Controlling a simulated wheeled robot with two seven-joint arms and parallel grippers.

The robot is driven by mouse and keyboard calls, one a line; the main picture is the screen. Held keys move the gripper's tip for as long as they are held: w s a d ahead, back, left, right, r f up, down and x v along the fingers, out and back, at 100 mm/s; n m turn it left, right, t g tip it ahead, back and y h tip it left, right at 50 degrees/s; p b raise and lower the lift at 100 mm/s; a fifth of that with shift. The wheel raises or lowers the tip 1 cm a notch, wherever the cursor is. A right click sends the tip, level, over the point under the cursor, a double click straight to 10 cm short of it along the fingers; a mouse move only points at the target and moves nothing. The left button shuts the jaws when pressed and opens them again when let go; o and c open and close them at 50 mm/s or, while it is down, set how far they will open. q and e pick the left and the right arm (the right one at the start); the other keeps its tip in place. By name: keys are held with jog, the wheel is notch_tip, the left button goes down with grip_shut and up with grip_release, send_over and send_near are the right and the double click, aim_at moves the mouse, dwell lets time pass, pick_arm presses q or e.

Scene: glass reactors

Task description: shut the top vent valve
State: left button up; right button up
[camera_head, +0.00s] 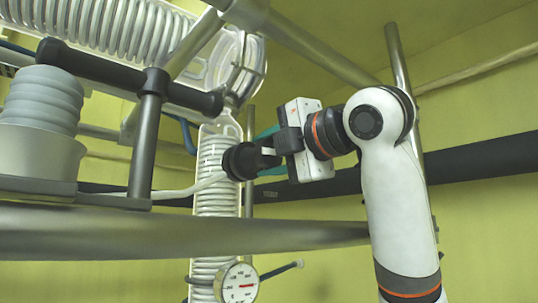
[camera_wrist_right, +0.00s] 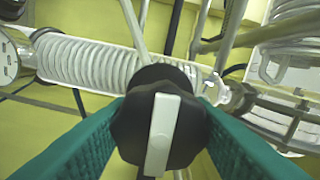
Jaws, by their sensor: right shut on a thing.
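The vent valve is a black lobed knob (camera_head: 238,162) in front of the upright glass coil column, left of my right gripper in the head view. In the right wrist view the knob (camera_wrist_right: 128,125) fills the middle, with a pale bar handle (camera_wrist_right: 162,135) across its face, nearly upright and leaning slightly. My right gripper (camera_head: 263,156) reaches in from the right. Its teal fingers lie on both sides of the knob and are shut on it. The exact finger contact is partly hidden. My left gripper is not in view.
The glass coil column (camera_head: 214,150) stands behind the knob, with a dial gauge (camera_head: 237,284) low on it. A thick metal rail (camera_head: 280,237) crosses below my right gripper. A grey bellows (camera_head: 42,100) stands at the left. Frame tubes surround the area above.

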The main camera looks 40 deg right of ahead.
jog(key=shift+f, duration=0.1)
dwell(0.3)
jog(key=o, duration=1)
jog(key=s+b, duration=0.4)
jog(key=s, duration=0.8)
jog(key=shift+d+b, duration=0.3)
jog(key=shift+d, duration=0.15)
